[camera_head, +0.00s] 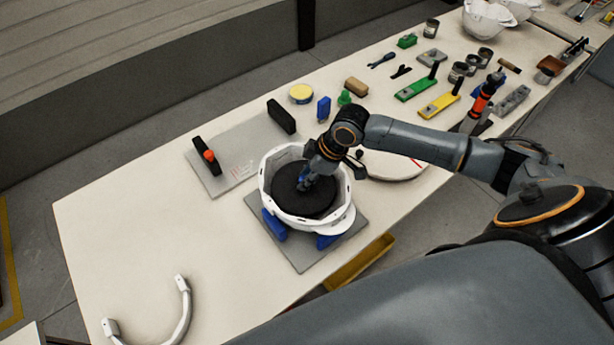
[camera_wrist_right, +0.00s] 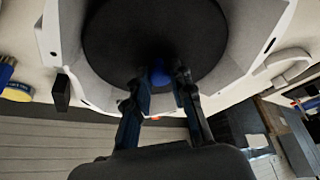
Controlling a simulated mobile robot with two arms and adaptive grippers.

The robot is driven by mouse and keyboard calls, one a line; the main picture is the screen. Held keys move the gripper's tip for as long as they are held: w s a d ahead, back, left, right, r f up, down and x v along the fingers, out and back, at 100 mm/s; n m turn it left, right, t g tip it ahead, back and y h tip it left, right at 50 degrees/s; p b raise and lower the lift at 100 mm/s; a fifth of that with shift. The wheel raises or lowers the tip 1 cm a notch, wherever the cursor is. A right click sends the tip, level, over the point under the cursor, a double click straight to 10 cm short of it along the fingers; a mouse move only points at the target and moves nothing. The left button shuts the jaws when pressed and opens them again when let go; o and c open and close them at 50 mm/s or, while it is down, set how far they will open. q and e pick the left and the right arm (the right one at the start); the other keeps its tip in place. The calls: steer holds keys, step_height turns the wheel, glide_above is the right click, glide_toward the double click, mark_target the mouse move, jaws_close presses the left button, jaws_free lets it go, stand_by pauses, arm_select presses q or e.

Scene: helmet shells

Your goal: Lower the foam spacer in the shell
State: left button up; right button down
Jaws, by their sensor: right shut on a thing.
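The white helmet shell (camera_head: 338,217) sits open side up on blue supports (camera_head: 273,225) over a grey plate (camera_head: 301,257). The foam spacer, a black disc (camera_head: 302,203), lies level inside the shell's opening, within its walls. How deep it sits is hard to tell. My right gripper (camera_head: 305,184) reaches down over the disc, shut on a small blue knob at its middle. In the right wrist view the fingers (camera_wrist_right: 166,82) close around the blue knob (camera_wrist_right: 158,73), with the black disc (camera_wrist_right: 150,35) and the white shell rim (camera_wrist_right: 68,84) around it. My left gripper is not in view.
A grey board (camera_head: 236,150) with a black and red clamp (camera_head: 207,155) lies behind the shell. A black block (camera_head: 281,116), yellow tin (camera_head: 301,93) and several tools stand farther back. A white curved band (camera_head: 181,310) lies front left.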

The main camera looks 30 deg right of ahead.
steer(key=shift+s+f, duration=0.45)
steer(key=shift+f, duration=0.1)
steer(key=c, duration=1.2)
jaws_free()
steer(key=shift+w, duration=0.1)
steer(key=shift+o, duration=0.6)
steer(key=shift+w, duration=0.25)
steer(key=shift+r, duration=0.1)
steer(key=shift+d+r, duration=0.1)
steer(key=v, duration=1.1)
steer(key=shift+r, duration=0.35)
steer(key=shift+s, duration=0.1)
